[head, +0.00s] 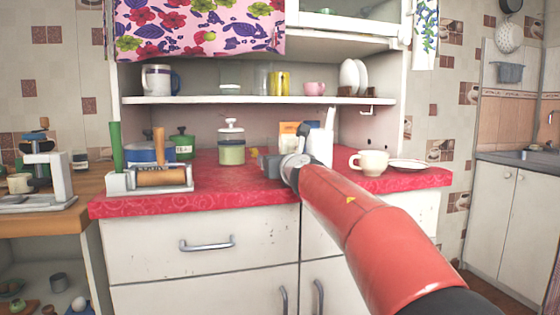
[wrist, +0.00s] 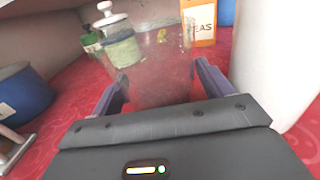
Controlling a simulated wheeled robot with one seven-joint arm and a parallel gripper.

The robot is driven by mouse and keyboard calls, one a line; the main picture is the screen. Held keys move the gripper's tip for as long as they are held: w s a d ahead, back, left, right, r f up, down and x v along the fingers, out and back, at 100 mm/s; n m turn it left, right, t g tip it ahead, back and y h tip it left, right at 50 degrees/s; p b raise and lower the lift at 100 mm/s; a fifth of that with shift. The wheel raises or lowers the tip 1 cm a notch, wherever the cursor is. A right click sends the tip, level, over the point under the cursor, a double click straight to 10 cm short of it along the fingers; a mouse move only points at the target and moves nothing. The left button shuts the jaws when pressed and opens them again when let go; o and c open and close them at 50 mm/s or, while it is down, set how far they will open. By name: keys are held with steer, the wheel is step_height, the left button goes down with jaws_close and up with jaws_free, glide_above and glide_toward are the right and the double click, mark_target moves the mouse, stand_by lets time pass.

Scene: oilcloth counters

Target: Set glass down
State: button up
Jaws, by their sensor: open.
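A clear glass (wrist: 160,62) stands upright in the wrist view, between the two fingers of my gripper (wrist: 161,82). The fingers are apart, with a gap showing on the right side of the glass. The glass's base is hidden behind the gripper body, so its contact with the red counter (wrist: 61,125) cannot be seen. In the head view my gripper (head: 272,165) is low over the red counter (head: 235,191), in front of the back wall of the cabinet. I cannot make out the glass there.
A lidded green-and-white jar (head: 231,147) stands behind and left of my gripper. An orange box (head: 289,128) and a white upright object (wrist: 270,60) are close on the right. A cream cup (head: 370,163) and plate (head: 408,165) lie farther right; a rolling-pin holder (head: 150,182) stands left.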

steer(key=shift+r, duration=0.25)
steer(key=b+v, duration=0.2)
steer(key=v, duration=1)
